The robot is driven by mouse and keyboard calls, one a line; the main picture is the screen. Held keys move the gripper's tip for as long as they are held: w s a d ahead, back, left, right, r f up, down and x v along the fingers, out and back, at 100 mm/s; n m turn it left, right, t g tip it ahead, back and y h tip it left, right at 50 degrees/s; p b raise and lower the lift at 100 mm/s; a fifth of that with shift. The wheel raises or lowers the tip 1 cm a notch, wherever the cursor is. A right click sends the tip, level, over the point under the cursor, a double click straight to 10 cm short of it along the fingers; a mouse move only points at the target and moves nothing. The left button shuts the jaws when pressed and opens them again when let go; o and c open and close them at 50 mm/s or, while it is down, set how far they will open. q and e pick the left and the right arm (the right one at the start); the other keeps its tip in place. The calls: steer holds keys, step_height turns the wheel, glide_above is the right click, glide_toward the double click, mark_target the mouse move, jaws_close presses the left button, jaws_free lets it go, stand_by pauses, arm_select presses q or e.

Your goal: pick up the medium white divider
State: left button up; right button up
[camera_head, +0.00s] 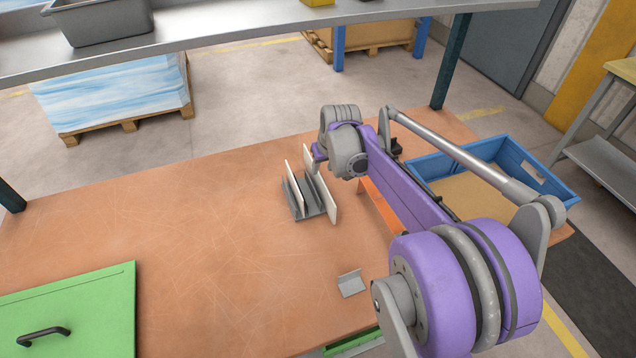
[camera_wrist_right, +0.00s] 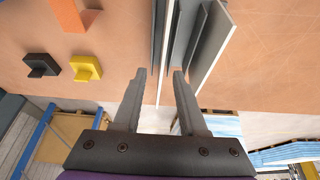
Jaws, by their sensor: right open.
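Two white dividers stand upright in a grey slotted holder (camera_head: 309,207) on the table, one at its left (camera_head: 291,176) and a larger-looking one at its right (camera_head: 329,196). I cannot tell for sure which is the medium one. My right gripper (camera_wrist_right: 160,74) is open and empty at the holder's far end; in the head view my arm hides its fingers. In the right wrist view the thin edge of one white divider (camera_wrist_right: 163,45) appears between the open fingers, without clear contact. The other white divider (camera_wrist_right: 215,45) is to the right. My left gripper is not in view.
Beside the holder are an orange piece (camera_head: 380,203), and yellow (camera_wrist_right: 85,68) and black (camera_wrist_right: 40,65) pieces. A small grey bracket (camera_head: 351,283) lies nearer. A blue crate (camera_head: 548,183) stands right, a green panel (camera_head: 75,312) front left. The table's left middle is clear.

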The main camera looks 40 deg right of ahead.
steer(key=f, duration=0.1)
glide_above(318, 192)
steer(key=f, duration=0.5)
steer(key=shift+w+d, duration=0.2)
steer(key=shift+d, duration=0.05)
jaws_close()
stand_by(1.1)
